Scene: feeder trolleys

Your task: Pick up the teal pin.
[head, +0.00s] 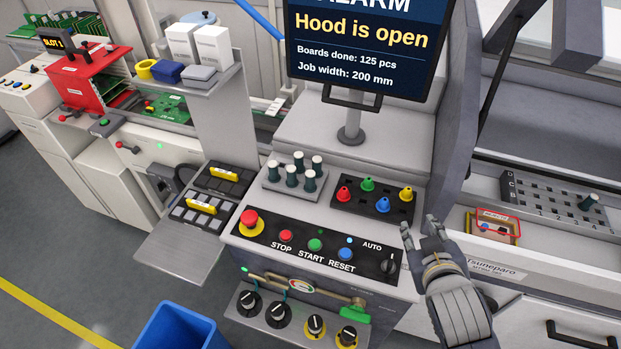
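Several dark teal pins (309,182) with pale tops stand upright in a grey holder block (300,195) on the machine's top. I cannot tell from the picture which pin the task names. My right gripper (420,230) is open and empty, with its fingertips apart. It is right of the button panel, between the holder block and the grid plate, and touches no pin. My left gripper is not in view.
A black tray (345,210) holds red, green, blue and yellow cone-shaped pieces. The button panel (310,245) lies in front of it. The monitor (365,45) and its stand rise behind. A small framed box (495,226) sits below the grid plate. A blue bin (178,330) stands on the floor.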

